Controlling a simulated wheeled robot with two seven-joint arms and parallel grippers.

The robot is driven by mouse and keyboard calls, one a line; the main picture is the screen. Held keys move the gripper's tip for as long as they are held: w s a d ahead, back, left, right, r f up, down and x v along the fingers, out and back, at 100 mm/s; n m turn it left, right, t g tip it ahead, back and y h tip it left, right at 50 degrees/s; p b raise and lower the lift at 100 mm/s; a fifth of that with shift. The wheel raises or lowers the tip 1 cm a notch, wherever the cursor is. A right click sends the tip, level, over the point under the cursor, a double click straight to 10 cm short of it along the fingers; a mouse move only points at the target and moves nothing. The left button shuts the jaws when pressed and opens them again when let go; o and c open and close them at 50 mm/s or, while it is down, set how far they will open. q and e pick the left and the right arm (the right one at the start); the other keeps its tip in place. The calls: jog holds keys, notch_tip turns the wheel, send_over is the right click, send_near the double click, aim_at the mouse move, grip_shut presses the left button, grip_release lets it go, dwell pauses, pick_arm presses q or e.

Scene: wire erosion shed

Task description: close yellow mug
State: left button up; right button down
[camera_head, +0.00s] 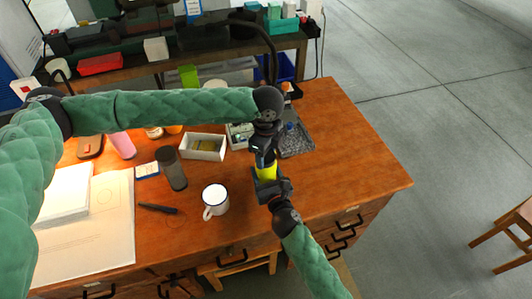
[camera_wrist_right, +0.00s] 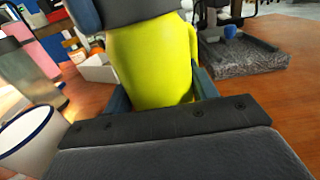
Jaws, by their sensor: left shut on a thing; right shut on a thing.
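The yellow mug (camera_head: 266,173) stands upright near the right part of the wooden table, between my two grippers. In the right wrist view the yellow mug (camera_wrist_right: 150,65) fills the middle, with my right gripper's fingers on both sides of it. My right gripper (camera_head: 270,187) is shut on its body. My left gripper (camera_head: 265,158) comes from above and is shut at the mug's top; it also shows as dark and blue parts in the right wrist view (camera_wrist_right: 115,12). These parts hide the mug's rim, so I cannot tell how any lid sits.
A white enamel mug (camera_head: 215,200) with a dark rim stands left of my grippers. Behind it are a grey bottle (camera_head: 171,168) and an open white box (camera_head: 203,147). A grey tray (camera_head: 297,141) lies behind right. The table's right end (camera_head: 355,170) is clear.

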pick_arm(q)
jog(key=shift+w+m, duration=0.1)
jog(key=shift+m, duration=0.6)
jog(key=o, duration=1.1)
jog(key=shift+r, duration=2.3)
jog(key=shift+c, duration=0.6)
